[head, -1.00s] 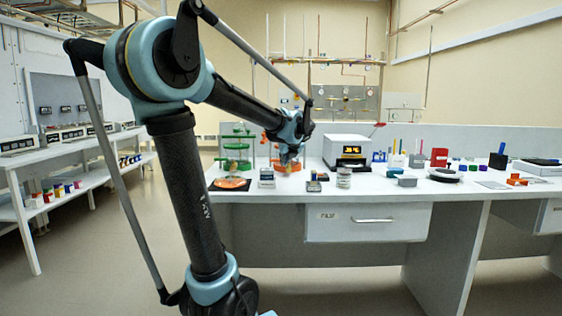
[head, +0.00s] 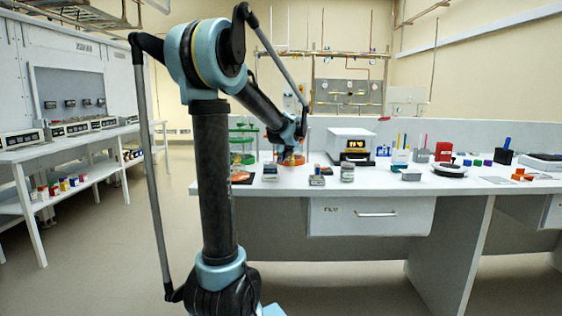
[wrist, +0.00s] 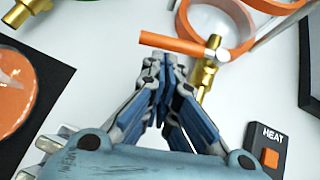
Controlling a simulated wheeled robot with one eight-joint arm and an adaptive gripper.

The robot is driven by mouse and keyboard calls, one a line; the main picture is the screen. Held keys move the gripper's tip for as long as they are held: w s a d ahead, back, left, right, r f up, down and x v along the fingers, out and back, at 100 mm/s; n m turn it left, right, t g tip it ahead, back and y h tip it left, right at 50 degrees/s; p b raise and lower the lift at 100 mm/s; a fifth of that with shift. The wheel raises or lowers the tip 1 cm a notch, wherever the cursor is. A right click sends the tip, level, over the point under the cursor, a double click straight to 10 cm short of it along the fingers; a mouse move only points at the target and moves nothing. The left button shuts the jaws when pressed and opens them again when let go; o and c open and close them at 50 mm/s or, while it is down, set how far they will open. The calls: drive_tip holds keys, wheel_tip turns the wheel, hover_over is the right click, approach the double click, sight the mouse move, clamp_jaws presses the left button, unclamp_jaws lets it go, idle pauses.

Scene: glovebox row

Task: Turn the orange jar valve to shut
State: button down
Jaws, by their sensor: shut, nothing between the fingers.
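The orange jar (wrist: 182,18) shows its orange rings and clear wall at the top of the wrist view. Its brass valve body (wrist: 206,72) points down from it. The orange valve handle (wrist: 172,43) is a bar reaching left from the brass stem, roughly crosswise to the body. My gripper (wrist: 158,62) is shut and empty, its fingertips just below the left half of the handle. I cannot tell whether they touch it. In the head view my gripper (head: 289,150) is over the orange jar (head: 291,161) on the bench, and hides the valve.
A black box labelled HEAT (wrist: 265,150) with an orange button sits right of my gripper. A dark mat with an orange disc (wrist: 12,90) lies left. A white instrument (head: 351,144) stands right on the bench.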

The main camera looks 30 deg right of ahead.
drive_tip(key=shift+w, duration=0.1)
drive_tip(key=shift+w+a, duration=0.25)
drive_tip(key=shift+w, duration=0.75)
drive_tip(key=s+a, duration=0.1)
drive_tip(key=s+a+f, duration=0.1)
drive_tip(key=s, duration=0.1)
drive_tip(key=shift+s+a, duration=0.2)
drive_tip(key=w+a+v, duration=0.1)
drive_tip(key=v, duration=0.8)
drive_tip(key=shift+s+a+r, duration=0.35)
drive_tip(key=shift+r, duration=0.15)
drive_tip(key=shift+s, duration=0.1)
